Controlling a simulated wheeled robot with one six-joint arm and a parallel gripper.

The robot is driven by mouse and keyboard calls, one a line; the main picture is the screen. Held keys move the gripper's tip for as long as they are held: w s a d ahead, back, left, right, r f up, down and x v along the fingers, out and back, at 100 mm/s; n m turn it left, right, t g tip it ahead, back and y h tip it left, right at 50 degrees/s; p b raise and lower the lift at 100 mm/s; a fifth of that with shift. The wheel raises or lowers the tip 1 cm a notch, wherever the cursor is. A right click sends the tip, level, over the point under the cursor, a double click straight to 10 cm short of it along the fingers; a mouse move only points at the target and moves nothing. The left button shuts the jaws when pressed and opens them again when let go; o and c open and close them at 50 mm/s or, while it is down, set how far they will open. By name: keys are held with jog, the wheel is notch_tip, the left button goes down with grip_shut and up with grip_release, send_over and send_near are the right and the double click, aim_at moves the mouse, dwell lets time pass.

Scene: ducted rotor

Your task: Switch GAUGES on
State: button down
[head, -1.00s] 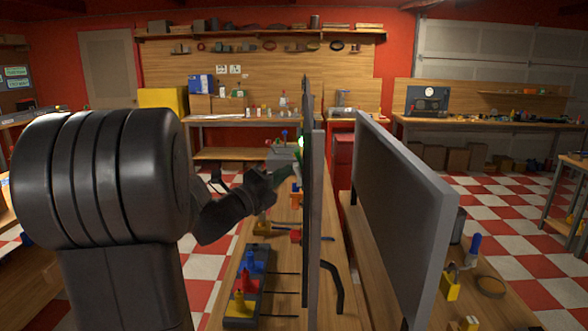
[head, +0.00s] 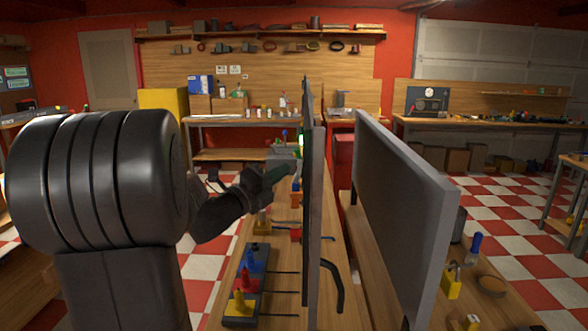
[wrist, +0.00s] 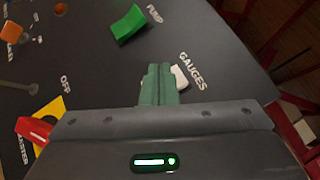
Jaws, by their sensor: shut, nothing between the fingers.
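In the wrist view, the GAUGES switch (wrist: 180,76) is a small white piece beside its GAUGES label (wrist: 193,71) on the dark panel (wrist: 215,50). My gripper (wrist: 158,70) is shut and empty. Its green-grey fingertips overlap the left side of the switch in the picture. I cannot tell whether they touch it, or which way it is set. In the head view, my gripper (head: 285,168) is on the left of the same panel (head: 306,220), which stands nearly edge-on, so its switches are hidden there.
A green PUMP switch (wrist: 128,24) is above the fingers in the wrist view. A red MASTER handle (wrist: 34,130) on a yellow plate and an orange knob (wrist: 14,29) are at the left. A second grey panel (head: 400,200) stands to the right in the head view.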

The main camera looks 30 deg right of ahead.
jog(key=shift+w+a+f, duration=0.1)
jog(key=shift+a, duration=0.15)
jog(key=a+b, duration=0.1)
jog(key=w+a+f+b, duration=0.1)
jog(key=w+a+f, duration=0.1)
jog(key=a, duration=0.1)
jog(key=shift+w+b, duration=0.2)
jog(key=shift+b, duration=0.2)
jog(key=shift+d, duration=0.1)
jog(key=d+r+p, duration=0.1)
jog(key=p, duration=0.1)
jog(key=shift+s+p, duration=0.35)
jog(key=shift+p, duration=0.05)
jog(key=shift+d+p, duration=0.1)
jog(key=shift+p, duration=0.8)
